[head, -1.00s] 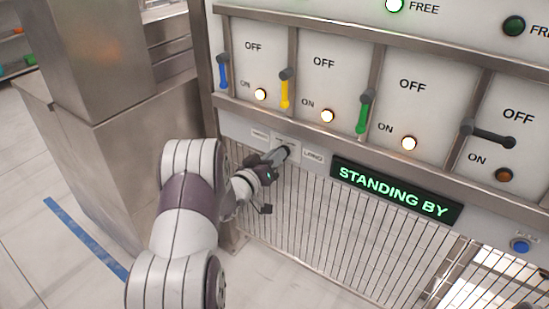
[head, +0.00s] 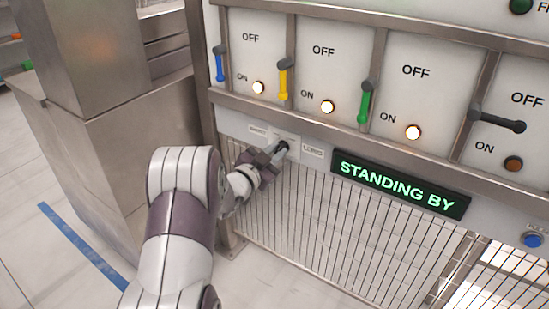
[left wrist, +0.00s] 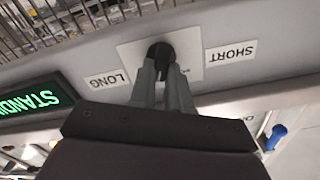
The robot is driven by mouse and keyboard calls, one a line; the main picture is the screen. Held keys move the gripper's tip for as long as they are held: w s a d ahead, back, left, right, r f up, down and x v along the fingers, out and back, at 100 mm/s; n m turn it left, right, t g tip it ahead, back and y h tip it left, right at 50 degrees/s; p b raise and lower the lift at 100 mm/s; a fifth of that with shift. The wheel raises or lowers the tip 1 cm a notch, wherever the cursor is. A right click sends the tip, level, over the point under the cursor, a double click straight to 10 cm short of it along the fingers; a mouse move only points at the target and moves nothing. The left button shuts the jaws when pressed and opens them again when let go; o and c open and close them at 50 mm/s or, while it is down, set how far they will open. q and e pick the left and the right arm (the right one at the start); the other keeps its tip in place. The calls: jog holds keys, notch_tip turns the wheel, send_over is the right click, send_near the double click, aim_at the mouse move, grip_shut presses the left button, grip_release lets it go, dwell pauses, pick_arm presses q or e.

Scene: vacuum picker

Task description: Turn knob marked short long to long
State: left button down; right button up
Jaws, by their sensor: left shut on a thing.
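The dark knob (left wrist: 161,54) sits on a pale plate (left wrist: 190,62) on the grey panel. In the left wrist view the SHORT label (left wrist: 230,53) is right of it and the LONG label (left wrist: 107,79) left, both upside down. In the head view the SHORT label (head: 258,129) is left of the knob and the LONG label (head: 312,152) right. My left gripper (left wrist: 165,72) is shut on the knob; it also shows in the head view (head: 279,150), its hand partly covering the knob. Which way the knob points cannot be told. My right gripper is out of view.
A STANDING BY display (head: 400,184) is right of the LONG label. Above are levers, blue (head: 219,66), yellow (head: 283,82), green (head: 364,104) and dark (head: 500,122). A slatted grille (head: 320,220) lies below. A steel cabinet (head: 110,140) stands left.

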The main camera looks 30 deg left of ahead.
pick_arm(q)
jog(key=shift+f+m+b, duration=0.1)
jog(key=shift+m+b, duration=0.5)
jog(key=shift+m, duration=0.4)
jog(key=c, duration=1.1)
grip_release()
jog(key=shift+s, duration=0.4)
jog(key=s, duration=0.4)
jog(key=s+p, duration=0.1)
jog(key=s, duration=0.3)
jog(key=s+p, duration=0.1)
jog(key=s, duration=0.3)
jog(key=shift+a, duration=0.4)
